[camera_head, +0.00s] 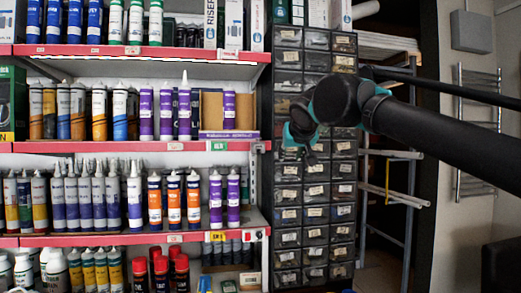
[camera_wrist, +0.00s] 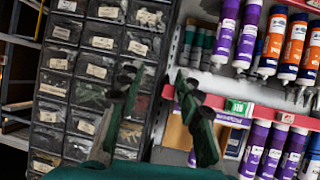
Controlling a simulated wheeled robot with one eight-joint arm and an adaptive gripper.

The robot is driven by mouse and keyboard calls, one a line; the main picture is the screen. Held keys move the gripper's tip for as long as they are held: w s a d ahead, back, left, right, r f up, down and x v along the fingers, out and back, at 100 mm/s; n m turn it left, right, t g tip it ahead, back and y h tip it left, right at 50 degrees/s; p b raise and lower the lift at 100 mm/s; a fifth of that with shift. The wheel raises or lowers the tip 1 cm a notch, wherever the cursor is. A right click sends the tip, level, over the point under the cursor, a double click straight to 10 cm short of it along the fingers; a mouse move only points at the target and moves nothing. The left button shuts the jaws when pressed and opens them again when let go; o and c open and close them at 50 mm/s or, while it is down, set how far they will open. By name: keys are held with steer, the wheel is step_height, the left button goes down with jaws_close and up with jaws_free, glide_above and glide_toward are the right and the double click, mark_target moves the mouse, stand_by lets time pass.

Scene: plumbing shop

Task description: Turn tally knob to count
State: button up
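A small pale box (camera_head: 257,235) with a dark reddish spot sits at the right end of the lower red shelf edge in the head view. It may carry the tally knob, but it is too small to tell, and I see no readable markings on it. I cannot make it out in the wrist view. My gripper (camera_head: 301,134) hangs in front of the drawer cabinet, above and to the right of that box. In the wrist view my gripper (camera_wrist: 157,82) has its two fingers spread, with nothing between them.
Shelves with red edges (camera_head: 130,147) hold many sealant tubes at left. A cabinet of small labelled drawers (camera_head: 289,215) stands right of them. A metal rack (camera_head: 409,180) is farther right. The upside-down wrist view shows a shelf edge with a green label (camera_wrist: 239,108).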

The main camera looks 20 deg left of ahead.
steer(key=n+y, duration=0.1)
steer(key=y, duration=0.1)
glide_toward(259, 150)
steer(key=x, duration=0.7)
steer(key=shift+w+a+f, duration=0.1)
steer(key=shift+w+f, duration=0.1)
steer(key=shift+w, duration=0.15)
jaws_close()
